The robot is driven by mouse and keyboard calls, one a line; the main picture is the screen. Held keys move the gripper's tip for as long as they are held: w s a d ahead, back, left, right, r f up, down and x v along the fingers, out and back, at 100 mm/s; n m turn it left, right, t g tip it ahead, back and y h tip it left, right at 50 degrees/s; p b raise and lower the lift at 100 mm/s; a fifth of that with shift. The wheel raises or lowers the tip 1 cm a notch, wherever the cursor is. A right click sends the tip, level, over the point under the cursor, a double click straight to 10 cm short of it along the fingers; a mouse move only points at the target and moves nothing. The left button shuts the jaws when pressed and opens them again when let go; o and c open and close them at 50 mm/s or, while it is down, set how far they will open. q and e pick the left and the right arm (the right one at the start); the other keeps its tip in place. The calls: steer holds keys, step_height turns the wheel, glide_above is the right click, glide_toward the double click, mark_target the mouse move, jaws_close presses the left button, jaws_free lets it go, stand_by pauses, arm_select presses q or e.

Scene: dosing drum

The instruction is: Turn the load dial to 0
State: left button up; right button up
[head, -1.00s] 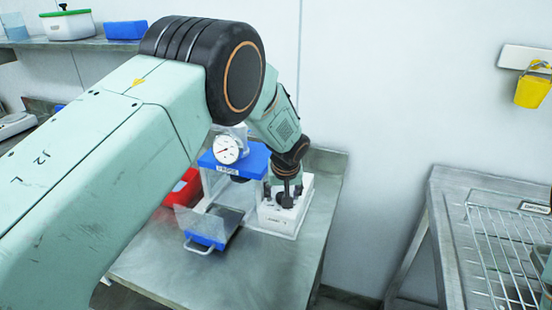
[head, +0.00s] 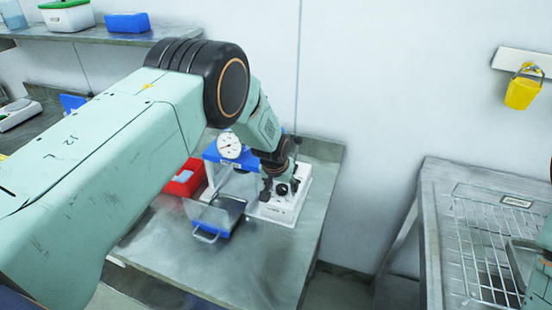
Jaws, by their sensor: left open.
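A white control box (head: 287,208) with dark knobs stands on the steel table. One round black knob (head: 282,189) shows on it, close to the fingertips. My left gripper (head: 279,186) is open and points down over this box, its fingers at or beside the knob; contact cannot be told. The gripper hides part of the box, and the dial markings are too small to read. Left of it stands a blue-topped device with a round white gauge (head: 229,146).
A clear-walled tray with a blue handle (head: 206,237) and a red bin (head: 184,180) sit left of the box. The table's front (head: 262,265) is bare. A steel bench with a wire rack (head: 485,240) stands right, beyond a gap.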

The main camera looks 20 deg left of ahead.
arm_select(q)
steer(key=shift+r+m+h+p, duration=0.1)
steer(key=shift+m+h+p, duration=0.2)
steer(key=shift+m+p, duration=0.2)
steer(key=shift+r, duration=0.3)
steer(key=b+v, duration=0.3)
steer(key=v, duration=0.8)
steer(key=shift+s+d+n+b, duration=0.25)
steer(key=shift+d+n+b, duration=0.05)
steer(key=shift+n+b, duration=0.1)
